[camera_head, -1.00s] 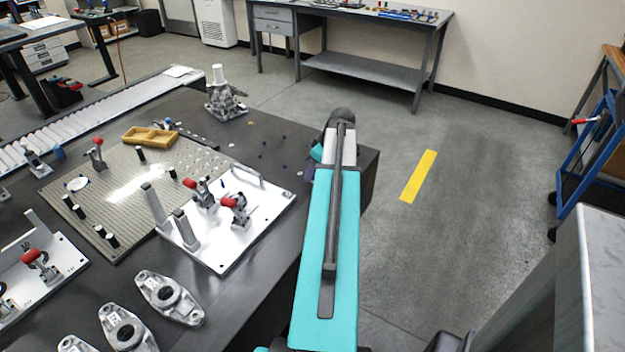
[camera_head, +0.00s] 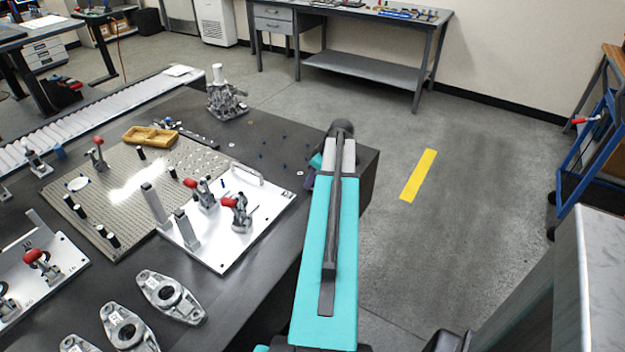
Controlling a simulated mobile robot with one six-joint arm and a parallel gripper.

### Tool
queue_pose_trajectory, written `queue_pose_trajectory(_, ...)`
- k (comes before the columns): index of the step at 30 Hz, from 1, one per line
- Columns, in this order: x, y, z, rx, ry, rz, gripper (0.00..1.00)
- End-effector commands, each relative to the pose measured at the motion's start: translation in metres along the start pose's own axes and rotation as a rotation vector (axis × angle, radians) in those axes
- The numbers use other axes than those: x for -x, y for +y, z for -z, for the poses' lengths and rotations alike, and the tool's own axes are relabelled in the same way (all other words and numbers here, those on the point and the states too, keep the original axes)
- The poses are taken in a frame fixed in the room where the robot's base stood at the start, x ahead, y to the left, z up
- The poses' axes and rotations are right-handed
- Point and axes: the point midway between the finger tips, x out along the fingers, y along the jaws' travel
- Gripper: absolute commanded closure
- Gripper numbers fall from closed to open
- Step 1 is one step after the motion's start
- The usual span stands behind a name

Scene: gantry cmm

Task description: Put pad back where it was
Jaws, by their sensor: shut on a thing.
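I cannot make out a pad anywhere in the head view. My own teal arm reaches forward over the right end of the dark table (camera_head: 228,296). The arm hides its own far end, so I do not see my gripper's fingers or anything between them. A small dark purplish patch (camera_head: 309,178) shows at the left edge of the arm, by the table's right end; I cannot tell what it is.
A white fixture plate (camera_head: 222,257) with red-handled clamps stands left of my arm. Behind it lies a perforated plate (camera_head: 115,190) with black pins and a yellow tray (camera_head: 150,137). Grey castings (camera_head: 170,297) lie in front. A metal part (camera_head: 226,100) stands at the back.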

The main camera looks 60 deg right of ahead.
Motion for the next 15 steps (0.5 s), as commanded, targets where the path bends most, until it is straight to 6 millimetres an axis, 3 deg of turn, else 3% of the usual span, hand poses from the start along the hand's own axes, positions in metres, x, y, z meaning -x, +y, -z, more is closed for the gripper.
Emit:
queue_pose_trajectory(7, -0.0033, 0.0000, -0.0013, 0.000, 0.000, 0.000, 0.94)
queue_pose_trajectory(8, -0.0026, 0.0000, -0.0010, 0.000, 0.000, 0.000, 0.65)
queue_pose_trajectory(9, -0.0024, 0.0000, -0.0009, 0.000, 0.000, 0.000, 0.58)
queue_pose_trajectory(11, -0.0024, 0.0000, -0.0009, 0.000, 0.000, 0.000, 0.51)
queue_pose_trajectory(15, -0.0024, -0.0001, -0.0008, 0.000, 0.000, 0.000, 0.51)
